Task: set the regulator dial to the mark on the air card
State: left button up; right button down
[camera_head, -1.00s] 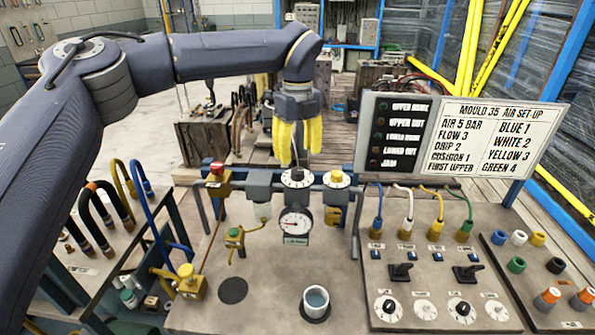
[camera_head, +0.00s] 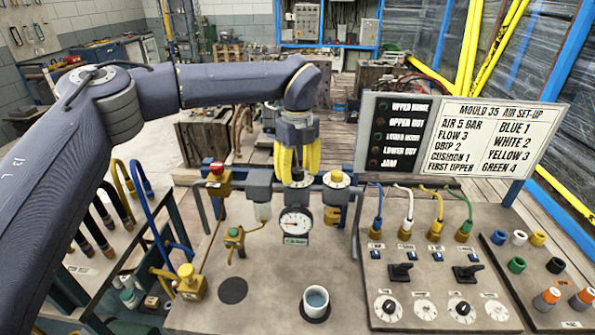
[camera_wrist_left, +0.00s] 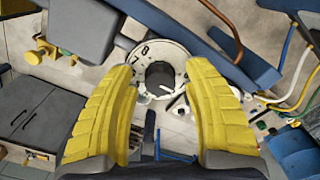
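The air card (camera_head: 496,138) is a white board reading "Mould 35 air set-up", with "Air 5 bar" as its top entry. The regulator dial (camera_head: 297,184) sits on the pipe rail above a round gauge (camera_head: 295,222). In the left wrist view the dial (camera_wrist_left: 160,74) has a white ring with 7 and 8 legible and a dark centre knob with a white pointer. My left gripper (camera_head: 297,174) points down just over the dial. Its yellow fingers (camera_wrist_left: 163,70) are apart with the dial between them in the view; I cannot tell whether they touch it. My right gripper is out of view.
A cup (camera_head: 316,300) stands at the bench front. A panel with coloured hoses, levers and small dials (camera_head: 430,265) is to the right.

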pick_arm(q)
grip_shut()
jog(key=shift+m, duration=0.5)
dwell(0.5)
jog(key=m, duration=0.3)
jog(key=shift+m, duration=0.4)
jog(key=m, duration=0.4)
jog(key=shift+m, duration=0.3)
jog(key=m, duration=1)
jog(key=shift+m, duration=2.3)
